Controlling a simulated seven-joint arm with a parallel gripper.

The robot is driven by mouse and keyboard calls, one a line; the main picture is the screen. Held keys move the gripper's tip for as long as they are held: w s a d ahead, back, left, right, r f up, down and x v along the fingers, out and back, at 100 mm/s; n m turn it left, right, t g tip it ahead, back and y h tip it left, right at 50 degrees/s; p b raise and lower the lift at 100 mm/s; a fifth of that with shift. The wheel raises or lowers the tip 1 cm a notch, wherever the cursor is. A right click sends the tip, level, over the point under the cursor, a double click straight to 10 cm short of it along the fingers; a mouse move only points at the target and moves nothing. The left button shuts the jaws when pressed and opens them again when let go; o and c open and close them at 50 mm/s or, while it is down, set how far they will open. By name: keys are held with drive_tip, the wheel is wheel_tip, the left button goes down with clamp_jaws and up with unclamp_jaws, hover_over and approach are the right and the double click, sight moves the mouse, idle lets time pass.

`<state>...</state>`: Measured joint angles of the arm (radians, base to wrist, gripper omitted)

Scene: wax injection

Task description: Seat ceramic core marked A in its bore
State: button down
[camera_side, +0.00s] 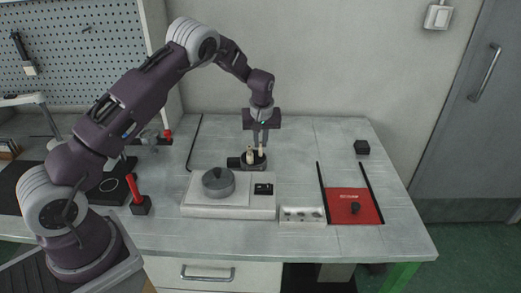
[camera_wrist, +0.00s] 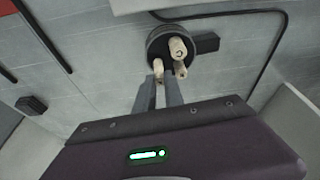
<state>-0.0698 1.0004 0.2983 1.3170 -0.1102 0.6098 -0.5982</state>
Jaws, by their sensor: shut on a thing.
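Several cream ceramic cores stand in a round dark holder (camera_wrist: 156,42) at the top of the wrist view. One core (camera_wrist: 178,48) bears a dark mark that I cannot read for sure. My gripper (camera_side: 262,145) points down over the holder's right part. Its fingers (camera_wrist: 164,74) are shut on a cream core (camera_wrist: 158,67) at the holder's near edge. That core's mark is hidden, and I cannot tell whether it is clear of the holder.
A white box (camera_side: 228,212) carries a grey round lidded part (camera_side: 218,182) and a small black block (camera_side: 263,189). A pale block with holes (camera_side: 302,215) lies right of it. A red tray (camera_side: 353,203) lies between two black rails. A black cable runs behind the holder.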

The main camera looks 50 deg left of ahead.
drive_tip(key=w+v, duration=0.1)
drive_tip(key=v, duration=0.6)
drive_tip(key=s+d+m+t+h, duration=0.1)
drive_tip(key=s+d+m, duration=0.3)
drive_tip(key=d, duration=0.6)
drive_tip(key=s+d+m, duration=0.2)
drive_tip(key=s+d, duration=0.4)
drive_tip(key=d, duration=0.4)
drive_tip(key=f, duration=0.9)
drive_tip(key=shift+s+d+f, duration=0.3)
drive_tip(key=shift+s+d, duration=0.05)
drive_tip(key=shift+f, duration=0.15)
drive_tip(key=c, duration=1.4)
unclamp_jaws()
drive_tip(key=shift+c, duration=0.2)
